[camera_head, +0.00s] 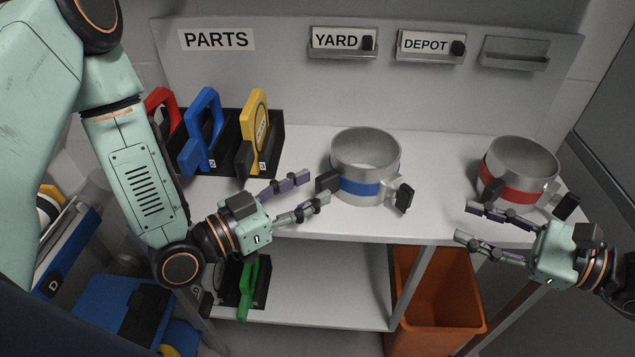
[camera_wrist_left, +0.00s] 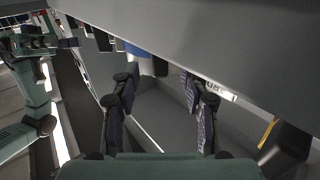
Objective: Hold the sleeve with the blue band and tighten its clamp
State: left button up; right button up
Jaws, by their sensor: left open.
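The sleeve with the blue band (camera_head: 367,187) stands upright on the shelf, an open grey metal cylinder. It has a black knob (camera_head: 327,181) on its left and a clamp with a black knob (camera_head: 404,197) on its right. My left gripper (camera_head: 318,187) is open and empty, its fingertips at the left knob; I cannot tell whether they touch. Its two fingers also show apart in the left wrist view (camera_wrist_left: 160,78). My right gripper (camera_head: 464,220) is open and empty in front of the shelf, lower right of the blue-banded sleeve and near the red-banded sleeve (camera_head: 510,191).
Red (camera_head: 160,97), blue (camera_head: 205,110) and yellow (camera_head: 255,118) handled tools stand in a black rack at the left. An orange bin (camera_head: 440,290) is below the shelf. Labelled holders YARD (camera_head: 342,40) and DEPOT (camera_head: 430,44) hang on the back panel. Shelf space between the sleeves is clear.

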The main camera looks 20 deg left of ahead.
aim_at(357, 172)
pick_arm(q)
jog(key=shift+x, duration=1.4)
jog(key=shift+c, duration=0.3)
grip_shut()
dwell(0.9)
